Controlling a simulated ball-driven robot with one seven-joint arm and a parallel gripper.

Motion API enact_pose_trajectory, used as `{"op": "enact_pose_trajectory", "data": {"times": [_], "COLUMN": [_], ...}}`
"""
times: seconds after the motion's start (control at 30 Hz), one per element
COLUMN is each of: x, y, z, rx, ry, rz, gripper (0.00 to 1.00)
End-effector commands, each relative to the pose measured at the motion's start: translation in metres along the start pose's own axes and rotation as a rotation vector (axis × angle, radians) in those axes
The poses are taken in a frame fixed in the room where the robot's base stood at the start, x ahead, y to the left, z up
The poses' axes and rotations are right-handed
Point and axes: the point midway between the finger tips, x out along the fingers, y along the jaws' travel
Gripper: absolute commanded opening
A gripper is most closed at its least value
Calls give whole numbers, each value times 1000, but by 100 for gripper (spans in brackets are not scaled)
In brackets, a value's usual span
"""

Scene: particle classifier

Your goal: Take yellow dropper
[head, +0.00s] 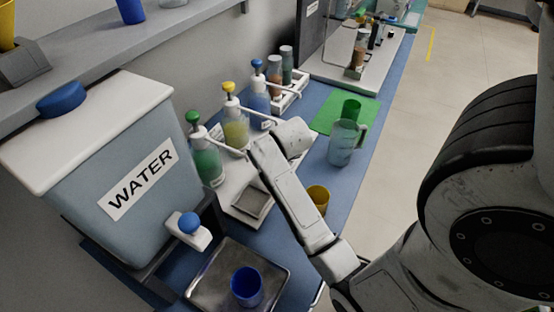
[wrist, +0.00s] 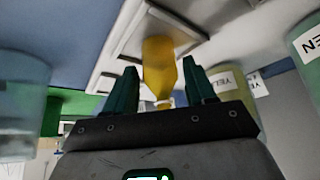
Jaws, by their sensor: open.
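In the wrist view the yellow dropper (wrist: 160,55) shows as a yellow body with a pale end, beside a white tray. My gripper (wrist: 159,68) is open, with one dark green finger on each side of the dropper. I cannot tell whether either finger touches it. In the head view my arm reaches across the blue bench towards the pump bottles; my fingers and the dropper cannot be made out there.
Pump bottles with green (head: 206,160), yellow (head: 236,128) and blue (head: 259,98) tops stand behind my arm. A pitcher (head: 342,142), a yellow cup (head: 319,197), a water tank (head: 110,175) and a blue cup (head: 246,286) on a metal tray (head: 210,281) are nearby.

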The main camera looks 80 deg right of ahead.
Motion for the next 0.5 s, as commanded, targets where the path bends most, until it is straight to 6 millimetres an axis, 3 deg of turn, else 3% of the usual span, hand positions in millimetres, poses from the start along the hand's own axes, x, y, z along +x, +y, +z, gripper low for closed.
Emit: {"op": "enact_pose_trajectory", "data": {"times": [0.2, 0.43, 0.5], "x": [22, 23, 23], "y": [0, 0, 0], "z": [0, 0, 0], "rx": [0, 0, 0], "ry": [-1, 1, 1], "rz": [0, 0, 0], "gripper": [55, 55, 49]}}
